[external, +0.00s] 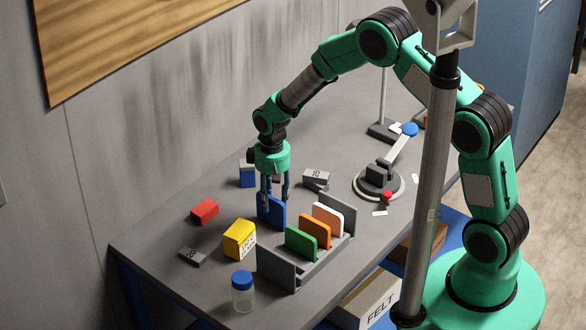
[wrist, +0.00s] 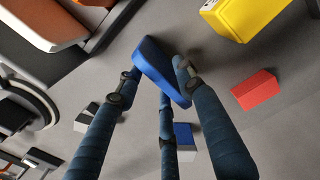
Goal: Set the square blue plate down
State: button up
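The square blue plate (external: 271,211) stands on edge under my gripper (external: 274,192), left of the rack, in the external view. In the wrist view the blue plate (wrist: 160,72) lies between the fingers of my gripper (wrist: 157,78), which appear shut on it from both sides. Its lower edge is close to the tabletop; I cannot tell whether it touches. A grey rack (external: 277,268) holds a green plate (external: 301,244), an orange plate (external: 315,231) and a white plate (external: 328,219) upright.
A yellow box (external: 239,239), a red block (external: 204,211), a grey weight (external: 192,257) and a blue-lidded jar (external: 243,295) lie to the left and front. A blue-and-grey block (external: 247,176) and another weight (external: 316,179) are behind. A round-based device (external: 378,186) stands right.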

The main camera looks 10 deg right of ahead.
notch_tip(320, 180, up, 12)
jog(key=shift+f, duration=0.2)
dwell(0.4)
dwell(0.5)
jog(key=d+r+m+t+y, duration=0.15)
jog(key=d+r+m, duration=0.25)
jog(key=d+r, duration=2)
jog(key=s+d+r+m+t, duration=0.2)
jog(key=s+d+r, duration=0.1)
jog(key=s+d, duration=0.7)
jog(key=s+d+r+m+t+h, duration=0.1)
jog(key=s+d+r+m+t, duration=0.1)
jog(key=s+d, duration=0.9)
jog(key=d+r+m, duration=0.1)
jog(key=d+r, duration=0.1)
jog(key=shift+s+d, duration=0.25)
jog(key=shift+d, duration=0.1)
